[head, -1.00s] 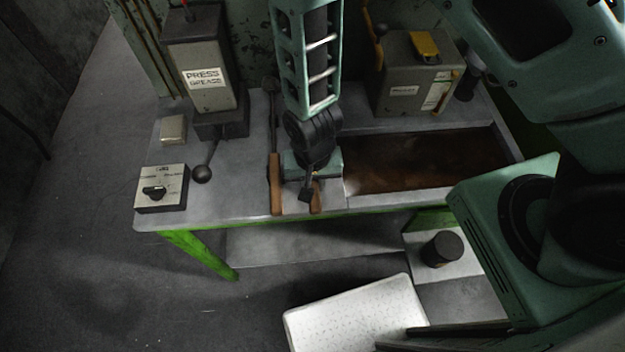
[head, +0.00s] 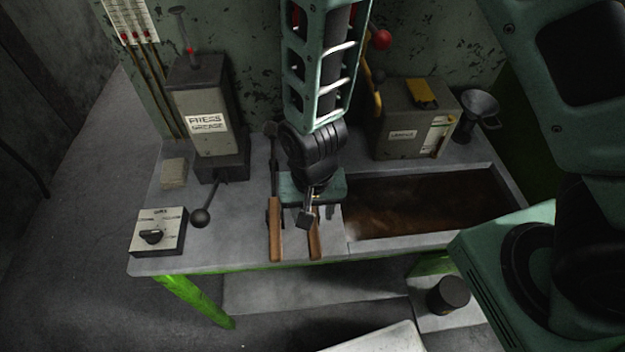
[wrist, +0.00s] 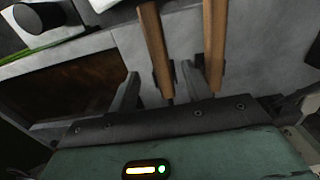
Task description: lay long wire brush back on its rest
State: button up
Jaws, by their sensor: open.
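Two tools with wooden handles lie side by side on the grey bench top, handle ends near its front edge. The left wooden-handled tool (head: 275,230) has a long dark shaft running to the back. The right wooden-handled tool (head: 315,238) lies beside the trough, its far part hidden under my gripper (head: 310,208). I cannot tell for sure which is the long wire brush. In the wrist view my gripper (wrist: 160,88) is open, its fingers on either side of the right tool's handle (wrist: 153,40). The left tool's handle (wrist: 214,45) is outside the fingers.
A brown-filled trough (head: 425,200) is sunk in the bench at right. A press grease box (head: 205,120) with a ball-ended lever (head: 201,217) and a switch box (head: 157,232) stand at left. A grey box (head: 405,130) and dark funnel (head: 478,112) stand behind.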

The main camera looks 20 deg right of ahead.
notch_tip(320, 180, up, 10)
jog(key=shift+r, duration=0.2)
